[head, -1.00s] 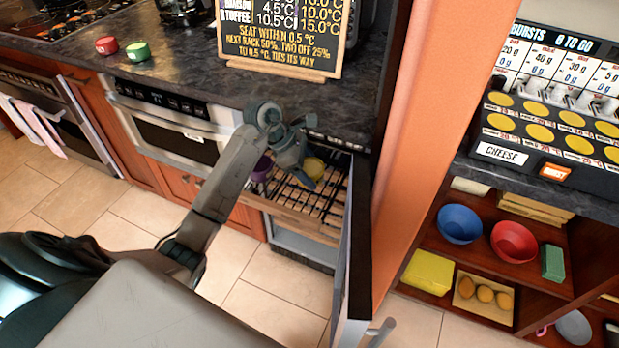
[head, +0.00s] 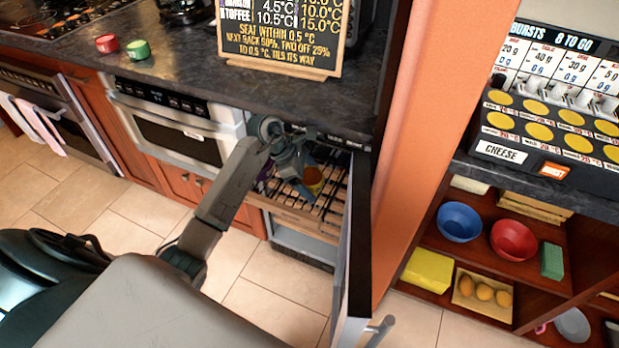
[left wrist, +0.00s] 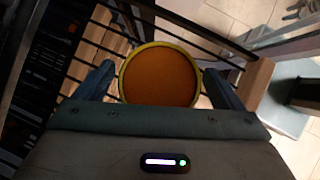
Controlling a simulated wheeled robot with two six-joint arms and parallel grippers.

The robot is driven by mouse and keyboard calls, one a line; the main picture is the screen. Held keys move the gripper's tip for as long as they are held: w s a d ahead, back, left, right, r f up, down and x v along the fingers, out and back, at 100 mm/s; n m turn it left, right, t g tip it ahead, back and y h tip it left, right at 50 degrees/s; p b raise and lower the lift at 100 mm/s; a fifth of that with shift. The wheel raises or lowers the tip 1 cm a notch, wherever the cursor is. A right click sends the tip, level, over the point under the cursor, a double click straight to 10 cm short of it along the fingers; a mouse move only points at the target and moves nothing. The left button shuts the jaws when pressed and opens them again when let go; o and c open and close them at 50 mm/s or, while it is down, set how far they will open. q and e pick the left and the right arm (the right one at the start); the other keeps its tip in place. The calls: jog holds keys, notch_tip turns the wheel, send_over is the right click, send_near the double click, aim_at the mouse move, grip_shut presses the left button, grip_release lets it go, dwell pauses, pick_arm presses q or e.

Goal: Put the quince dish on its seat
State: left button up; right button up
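A round dish with a yellow rim and orange-brown inside (left wrist: 160,75), which I take for the quince dish, is between the two fingers of my left gripper (left wrist: 158,78) in the left wrist view. The fingers flank its rim closely; I cannot tell whether they press on it. In the head view my left gripper (head: 308,170) is over the pulled-out wire rack (head: 325,205), partly covering the yellow-orange dish (head: 314,181). A purple dish (head: 263,172) is mostly hidden behind my arm. My right gripper is not in view.
An open door (head: 349,250) stands just right of the rack. The dark counter (head: 200,60) overhangs behind it, with a lettered board (head: 280,40) on top. An orange panel (head: 415,140) and shelves with bowls (head: 459,223) are farther right.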

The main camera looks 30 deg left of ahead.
pick_arm(q)
jog(key=shift+r, duration=0.1)
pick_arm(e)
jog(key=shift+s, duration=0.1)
pick_arm(q)
jog(key=shift+a+r, duration=0.25)
jog(key=b+v, duration=0.2)
jog(key=v, duration=0.9)
jog(key=shift+r, duration=0.15)
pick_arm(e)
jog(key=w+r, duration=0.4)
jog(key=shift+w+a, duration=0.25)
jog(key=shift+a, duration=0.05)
